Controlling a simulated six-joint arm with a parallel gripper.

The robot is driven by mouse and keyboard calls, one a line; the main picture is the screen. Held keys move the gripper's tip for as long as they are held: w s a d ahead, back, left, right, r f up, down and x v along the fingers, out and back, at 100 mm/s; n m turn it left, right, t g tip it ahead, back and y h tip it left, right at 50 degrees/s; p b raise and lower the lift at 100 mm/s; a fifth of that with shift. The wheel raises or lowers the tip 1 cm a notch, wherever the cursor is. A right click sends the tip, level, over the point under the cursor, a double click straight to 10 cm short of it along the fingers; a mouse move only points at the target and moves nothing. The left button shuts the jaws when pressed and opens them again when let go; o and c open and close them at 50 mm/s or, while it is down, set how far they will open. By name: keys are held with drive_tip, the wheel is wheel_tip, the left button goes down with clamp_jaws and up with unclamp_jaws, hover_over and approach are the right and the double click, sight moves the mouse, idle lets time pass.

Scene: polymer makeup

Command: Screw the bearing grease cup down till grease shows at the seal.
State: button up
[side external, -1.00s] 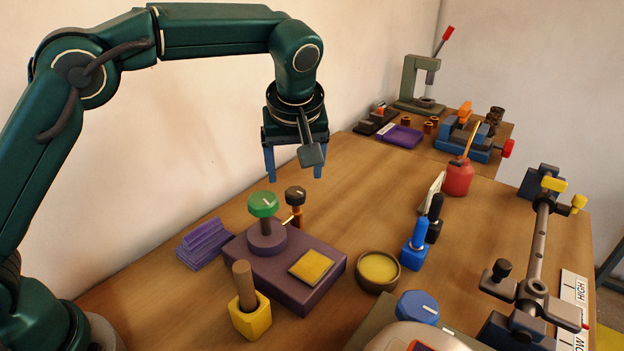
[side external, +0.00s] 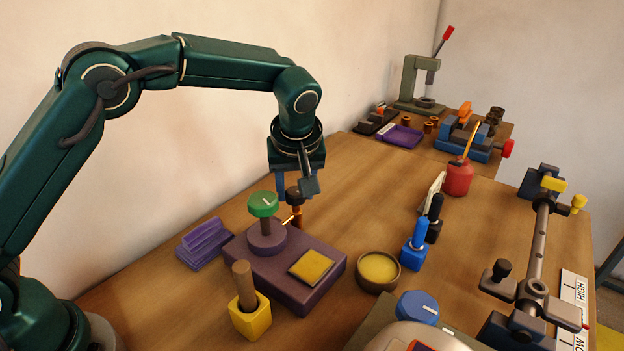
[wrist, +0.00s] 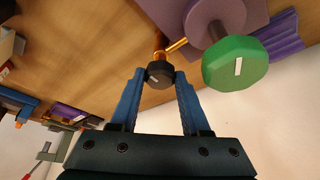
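The grease cup appears to be the small copper-coloured body with a black knob (side external: 294,195) and a thin brass pipe, behind the purple block (side external: 315,292). In the wrist view the black knob (wrist: 160,74) bears a short white mark and sits between my fingertips. My gripper (side external: 295,197) points down over it. In the wrist view my gripper (wrist: 161,76) has its blue fingers apart on either side of the knob; I see no clear grip on it. A green knob (side external: 263,204) stands on a purple round boss on the block. Any grease at the seal cannot be made out.
The green knob (wrist: 235,63) is close beside my right finger in the wrist view. Purple ridged pieces (side external: 205,243), a yellow holder (side external: 250,320) with a brown rod, and a round tub (side external: 377,284) surround the block.

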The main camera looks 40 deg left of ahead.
clamp_jaws()
drive_tip(key=shift+m, duration=0.4)
drive_tip(key=shift+s+a+m+t+h, duration=0.15)
drive_tip(key=shift+m+t+h, duration=0.25)
drive_tip(key=shift+m, duration=0.6)
drive_tip(key=shift+a+r+m+t+h, duration=0.15)
drive_tip(key=shift+m+h, duration=0.35)
drive_tip(key=shift+m, duration=0.75)
drive_tip(key=shift+f+m+t+h, duration=0.15)
drive_tip(key=shift+m+h, duration=0.35)
drive_tip(key=shift+m, duration=0.75)
drive_tip(key=shift+r, duration=0.1)
drive_tip(key=o, duration=1.2)
unclamp_jaws()
